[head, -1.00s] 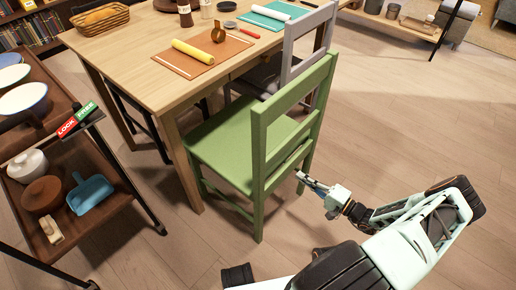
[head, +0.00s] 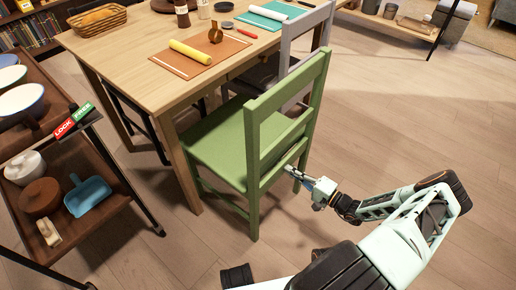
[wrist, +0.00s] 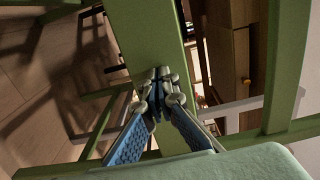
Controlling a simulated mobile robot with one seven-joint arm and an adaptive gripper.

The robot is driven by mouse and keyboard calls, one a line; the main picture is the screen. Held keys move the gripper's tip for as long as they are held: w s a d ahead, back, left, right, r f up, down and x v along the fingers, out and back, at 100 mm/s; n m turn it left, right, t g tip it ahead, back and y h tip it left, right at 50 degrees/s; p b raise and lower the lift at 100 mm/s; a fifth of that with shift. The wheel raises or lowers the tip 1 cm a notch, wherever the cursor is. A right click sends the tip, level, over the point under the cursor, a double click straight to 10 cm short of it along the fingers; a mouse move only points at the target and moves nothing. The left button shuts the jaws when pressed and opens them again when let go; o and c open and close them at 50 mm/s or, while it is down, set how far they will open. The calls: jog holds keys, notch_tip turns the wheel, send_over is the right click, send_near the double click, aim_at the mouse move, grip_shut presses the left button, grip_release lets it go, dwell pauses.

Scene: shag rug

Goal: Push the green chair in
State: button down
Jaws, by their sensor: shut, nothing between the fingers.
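The green chair (head: 222,148) stands at the near side of the wooden table (head: 140,72), turned at an angle, with its backrest toward me. Its seat front is close to the table's corner leg. My gripper (head: 290,171) is at the back of the chair, by the lower backrest rail on the right side. In the wrist view my gripper's fingers (wrist: 159,80) are closed together with nothing between them, right in front of a wide green chair part (wrist: 150,35). I cannot tell for sure whether they touch it.
A grey chair (head: 305,40) stands just behind the green one along the same table side. A dark shelf cart (head: 128,190) with bowls and a blue dustpan (head: 88,195) stands at the left. The wood floor (head: 400,110) to the right is clear.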

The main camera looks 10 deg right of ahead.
jog(key=shift+a, duration=0.2)
jog(key=shift+x, duration=2.55)
jog(key=shift+w+r, duration=0.1)
jog(key=shift+b+x, duration=0.6)
jog(key=shift+x, duration=1.8)
jog(key=shift+b+x, duration=0.45)
jog(key=shift+x, duration=2.05)
